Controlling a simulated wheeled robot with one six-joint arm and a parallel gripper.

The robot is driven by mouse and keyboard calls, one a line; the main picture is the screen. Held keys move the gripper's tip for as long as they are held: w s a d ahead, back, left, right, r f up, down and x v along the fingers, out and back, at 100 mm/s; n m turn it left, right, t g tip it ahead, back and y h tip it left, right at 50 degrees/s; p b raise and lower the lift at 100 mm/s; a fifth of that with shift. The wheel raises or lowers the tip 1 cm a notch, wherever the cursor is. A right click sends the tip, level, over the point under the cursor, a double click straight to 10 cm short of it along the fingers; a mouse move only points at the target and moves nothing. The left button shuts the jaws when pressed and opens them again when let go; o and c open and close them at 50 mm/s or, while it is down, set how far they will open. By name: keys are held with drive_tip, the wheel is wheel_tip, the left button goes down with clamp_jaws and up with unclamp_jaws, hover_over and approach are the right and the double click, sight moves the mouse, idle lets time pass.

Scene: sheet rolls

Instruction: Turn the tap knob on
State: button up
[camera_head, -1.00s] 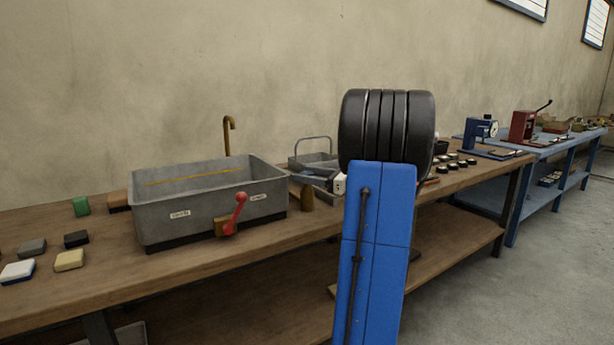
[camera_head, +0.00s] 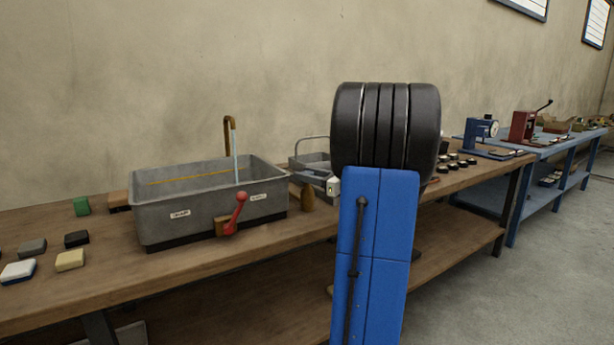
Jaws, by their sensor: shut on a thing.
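The grey sink (camera_head: 165,222) stands on the wooden bench. Its brass tap spout (camera_head: 228,125) rises at the back, and a thin stream of water (camera_head: 236,168) falls from it into the sink. A brown, rounded knob (camera_head: 308,198), which looks like the tap knob, stands just right of the sink. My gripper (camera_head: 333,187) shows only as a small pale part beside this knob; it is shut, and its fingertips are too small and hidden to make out. My blue and black arm hides the rest.
A red lever (camera_head: 237,212) is on the sink's front. Several small blocks lie left of the sink. A grey tray (camera_head: 308,163) stands behind the knob, and several dark round pieces (camera_head: 456,160) lie right of my arm.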

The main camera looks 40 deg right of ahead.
drive_tip(key=m+h, duration=0.2)
drive_tip(key=h, duration=0.1)
drive_tip(key=m+h, duration=0.2)
drive_tip(key=h, duration=0.1)
drive_tip(key=shift+a, duration=0.1)
drive_tip(key=shift+m+g+h, duration=0.5)
drive_tip(key=shift+m+h, duration=0.3)
drive_tip(key=shift+h, duration=0.5)
drive_tip(key=shift+m+g+h, duration=0.5)
drive_tip(key=shift+m+h, duration=0.3)
drive_tip(key=shift+h, duration=0.5)
drive_tip(key=shift+m+g+h, duration=0.4)
drive_tip(key=shift+m+h, duration=0.2)
drive_tip(key=shift+h, duration=0.1)
drive_tip(key=o, duration=1)
drive_tip(key=shift+o, duration=0.2)
drive_tip(key=v, duration=1.7)
drive_tip(key=shift+s, duration=0.25)
